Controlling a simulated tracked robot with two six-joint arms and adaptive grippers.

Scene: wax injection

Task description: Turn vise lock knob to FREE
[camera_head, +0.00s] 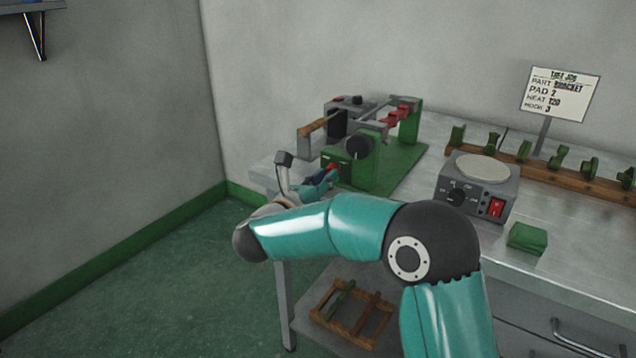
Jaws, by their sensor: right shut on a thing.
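The wax injection machine with its vise (400,165) stands on a green base at the back left of the bench. A large black knob (358,146) is on its front, and a wooden-handled lever (318,126) sticks out to the left. My right gripper (325,178) is at the lower front left of the machine, below the black knob. It is shut on a small red part (332,168), which looks like the vise lock knob. The fingers hide much of it, and its FREE marking cannot be read. My left gripper is not in view.
A grey heater box (478,184) with a round plate, a dial and a red switch stands to the right. A green block (528,238) lies in front of it. A wooden rack (540,170) of green parts and a job sign (558,93) are behind. A wooden tray (353,313) sits below.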

